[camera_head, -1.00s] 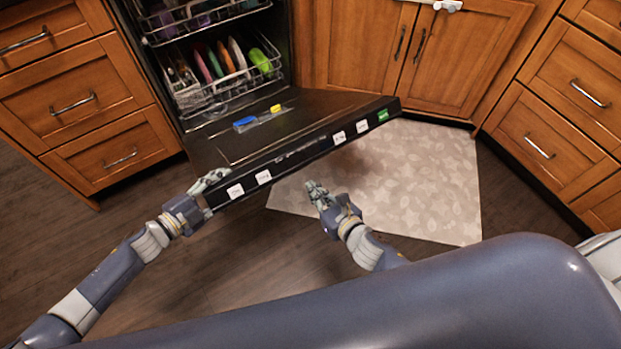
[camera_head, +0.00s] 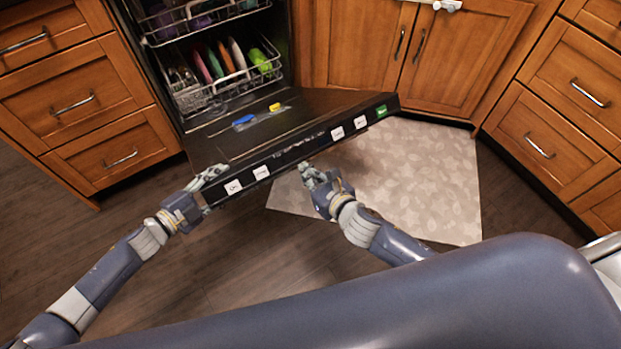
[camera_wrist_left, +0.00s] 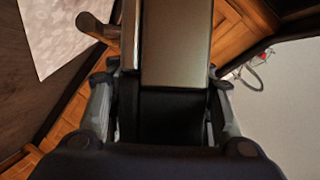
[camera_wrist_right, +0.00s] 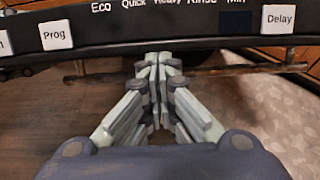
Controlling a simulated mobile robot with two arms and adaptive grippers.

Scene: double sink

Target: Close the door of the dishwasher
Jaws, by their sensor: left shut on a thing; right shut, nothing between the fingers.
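The dishwasher door (camera_head: 228,140) hangs open and tilted, its top face up, with a black control strip and white labels along its front edge. My left gripper (camera_head: 210,175) is shut on the door at the left end of that edge. In the left wrist view the door's side (camera_wrist_left: 175,50) runs between its fingers (camera_wrist_left: 165,85). My right gripper (camera_head: 306,168) is shut and empty just below the middle of the front edge. In the right wrist view its closed fingertips (camera_wrist_right: 158,60) are by the control strip (camera_wrist_right: 190,30) and a bar-like handle (camera_wrist_right: 95,76); contact is unclear.
The dishwasher's racks (camera_head: 215,75) hold colourful plates and a green item. A blue and a yellow piece (camera_head: 243,122) are on the door's inner face. Wooden drawers (camera_head: 85,100) and cabinets (camera_head: 450,60) flank it. A patterned mat (camera_head: 430,180) lies on the floor to the right.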

